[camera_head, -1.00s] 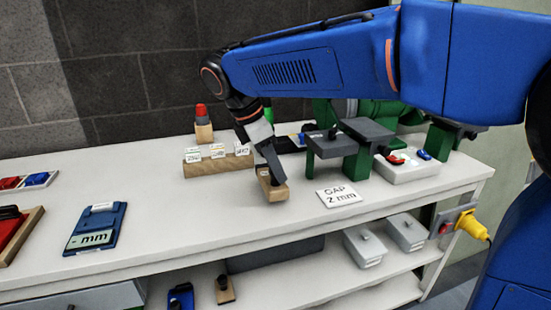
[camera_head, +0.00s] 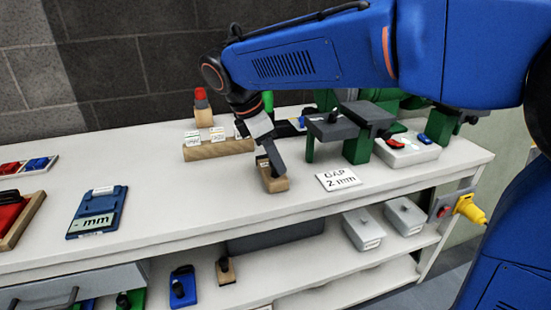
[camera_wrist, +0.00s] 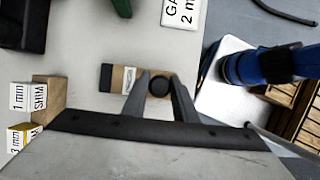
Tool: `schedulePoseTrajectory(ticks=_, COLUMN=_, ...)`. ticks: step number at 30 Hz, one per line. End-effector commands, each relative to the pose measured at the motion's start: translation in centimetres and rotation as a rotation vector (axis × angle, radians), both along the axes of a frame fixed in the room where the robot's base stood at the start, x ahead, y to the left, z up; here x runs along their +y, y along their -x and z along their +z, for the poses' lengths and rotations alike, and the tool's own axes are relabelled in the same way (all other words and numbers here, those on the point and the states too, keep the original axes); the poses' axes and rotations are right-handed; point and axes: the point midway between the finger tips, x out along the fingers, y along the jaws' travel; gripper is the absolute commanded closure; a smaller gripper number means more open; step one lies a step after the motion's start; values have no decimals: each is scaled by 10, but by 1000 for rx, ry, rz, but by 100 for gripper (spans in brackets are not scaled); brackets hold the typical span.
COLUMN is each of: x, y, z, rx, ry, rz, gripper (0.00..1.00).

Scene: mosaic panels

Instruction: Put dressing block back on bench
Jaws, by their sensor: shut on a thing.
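The dressing block (camera_head: 273,182) is a small wooden block with a dark end and a dark round knob. It appears to rest on the white bench top (camera_head: 225,212), in front of the grey and green machine. My gripper (camera_head: 275,166) points down over it and is shut on its knob. In the wrist view the block (camera_wrist: 122,78) lies flat under my gripper (camera_wrist: 159,82), with the knob between the two fingers. Whether its underside fully touches the bench is hidden.
A wooden holder with labelled shims (camera_head: 218,150) stands behind left. The GAP 2 mm card (camera_head: 338,179) lies close on the right. A grey-green machine (camera_head: 350,130) and a white tray (camera_head: 408,153) stand beyond. A blue mm gauge (camera_head: 97,212) lies left; the bench between is clear.

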Motion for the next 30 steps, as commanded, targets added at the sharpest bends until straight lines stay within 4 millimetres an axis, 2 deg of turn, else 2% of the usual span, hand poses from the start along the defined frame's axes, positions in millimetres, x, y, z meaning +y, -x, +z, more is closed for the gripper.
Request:
schedulePoseTrajectory(ticks=13, x=0, y=0, z=-5, rx=0, ry=0, rz=0, gripper=100)
schedulePoseTrajectory(ticks=14, x=0, y=0, z=-5, rx=0, ry=0, rz=0, gripper=72)
schedulePoseTrajectory(ticks=16, x=0, y=0, z=-5, rx=0, ry=0, rz=0, gripper=55)
schedulePoseTrajectory(ticks=17, x=0, y=0, z=-5, rx=0, ry=0, rz=0, gripper=53)
schedulePoseTrajectory(ticks=26, x=0, y=0, z=-4, rx=0, ry=0, rz=0, gripper=53)
schedulePoseTrajectory(ticks=30, x=4, y=1, z=5, rx=-1, ry=0, rz=0, gripper=53)
